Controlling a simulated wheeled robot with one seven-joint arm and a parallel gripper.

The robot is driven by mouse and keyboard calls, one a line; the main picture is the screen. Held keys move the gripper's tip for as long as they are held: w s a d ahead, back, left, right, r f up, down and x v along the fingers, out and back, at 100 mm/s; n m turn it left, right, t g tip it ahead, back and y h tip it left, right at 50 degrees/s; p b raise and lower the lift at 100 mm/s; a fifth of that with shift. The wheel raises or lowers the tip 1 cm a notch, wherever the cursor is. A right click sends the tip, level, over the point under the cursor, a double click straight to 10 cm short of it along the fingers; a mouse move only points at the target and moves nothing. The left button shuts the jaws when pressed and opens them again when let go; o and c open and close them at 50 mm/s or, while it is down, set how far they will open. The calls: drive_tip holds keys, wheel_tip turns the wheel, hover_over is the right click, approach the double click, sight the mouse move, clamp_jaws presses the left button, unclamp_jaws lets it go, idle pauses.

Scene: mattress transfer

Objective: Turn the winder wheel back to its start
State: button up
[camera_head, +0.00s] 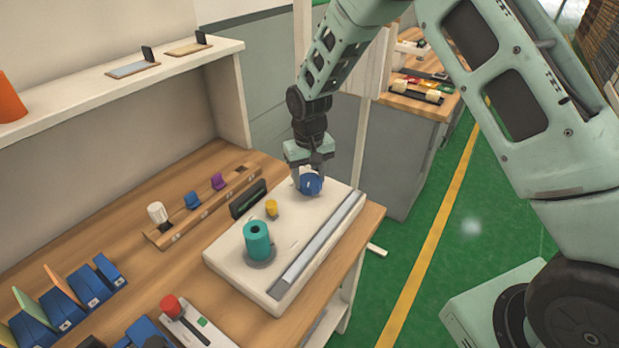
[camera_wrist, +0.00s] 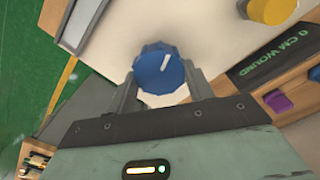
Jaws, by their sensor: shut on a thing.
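The winder wheel is a blue faceted knob (camera_head: 311,184) with a white mark, at the far end of a white winder box (camera_head: 228,247) on the wooden bench. My gripper (camera_head: 312,174) points down over it. In the wrist view the blue knob (camera_wrist: 159,70) sits between the two fingers of my gripper (camera_wrist: 160,85), which is shut on it. The white mark points up and slightly right there. A dark display (camera_wrist: 275,52) beside the box reads "0 CM WOUND". A teal spool (camera_head: 257,240) stands upright on the near part of the box.
A yellow knob (camera_head: 271,208) sits between wheel and spool. A grey strip (camera_head: 318,245) runs along the box's right side. A wooden rack (camera_head: 207,207) with white, blue and purple pieces stands left. A red-knobbed device (camera_head: 170,305) and blue bins (camera_head: 60,302) are nearer. Green floor lies right.

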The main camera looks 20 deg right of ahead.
sight(308, 180)
drive_tip(key=n, duration=0.3)
drive_tip(key=shift+n, duration=0.4)
drive_tip(key=n, duration=0.3)
drive_tip(key=shift+a+n, duration=0.1)
drive_tip(key=shift+n, duration=0.2)
drive_tip(key=n, duration=0.6)
drive_tip(key=shift+r, duration=0.1)
drive_tip(key=shift+n, duration=0.3)
drive_tip(key=o, duration=1)
drive_tip(key=shift+s, duration=0.1)
drive_tip(key=shift+c, duration=0.2)
wheel_tip(308, 180, up, 17)
drive_tip(key=b, duration=0.2)
drive_tip(key=shift+r+b, duration=0.15)
drive_tip(key=shift+b, duration=0.15)
drive_tip(key=shift+s+a, duration=0.1)
